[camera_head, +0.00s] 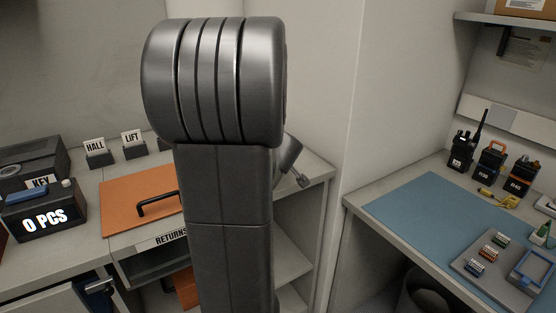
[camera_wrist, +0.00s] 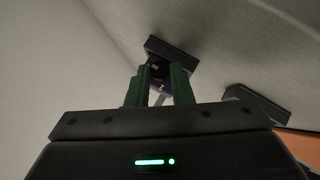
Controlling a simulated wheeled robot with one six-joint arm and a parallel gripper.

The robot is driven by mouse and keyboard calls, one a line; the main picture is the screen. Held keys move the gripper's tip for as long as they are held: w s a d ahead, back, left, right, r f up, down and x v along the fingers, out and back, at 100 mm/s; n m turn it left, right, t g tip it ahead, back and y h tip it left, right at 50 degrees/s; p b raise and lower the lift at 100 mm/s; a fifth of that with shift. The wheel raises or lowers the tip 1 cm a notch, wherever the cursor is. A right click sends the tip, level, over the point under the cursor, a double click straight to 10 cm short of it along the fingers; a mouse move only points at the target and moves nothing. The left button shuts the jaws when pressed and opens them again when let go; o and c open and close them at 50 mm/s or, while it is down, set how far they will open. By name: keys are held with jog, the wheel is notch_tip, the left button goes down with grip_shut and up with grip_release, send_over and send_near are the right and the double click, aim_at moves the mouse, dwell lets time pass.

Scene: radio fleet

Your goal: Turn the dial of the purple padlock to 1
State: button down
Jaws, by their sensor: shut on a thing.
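In the wrist view, my gripper (camera_wrist: 162,72) has its two green fingers closed around a small dark purple part of what looks like the purple padlock (camera_wrist: 163,89). It sits right at a dark block (camera_wrist: 172,54) on the pale surface. Most of the padlock is hidden between and behind the fingers, and its dial number cannot be read. In the head view my own arm hides the gripper and the padlock.
Another dark block (camera_wrist: 254,101) and an orange edge lie to the right in the wrist view. A blue mat (camera_head: 425,215) lies right.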

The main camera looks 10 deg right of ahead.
jog(key=c, duration=1.3)
grip_release()
jog(key=p, duration=0.4)
jog(key=shift+d+r+m+y, duration=0.1)
jog(key=shift+r+m+y, duration=0.2)
jog(key=shift+y, duration=0.1)
jog(key=y+p, duration=0.1)
jog(key=p, duration=0.3)
jog(key=m+g+p, duration=0.1)
jog(key=p, duration=0.3)
jog(key=shift+w+d+r+y, duration=0.1)
jog(key=shift+d+y, duration=0.1)
jog(key=shift+y, duration=0.2)
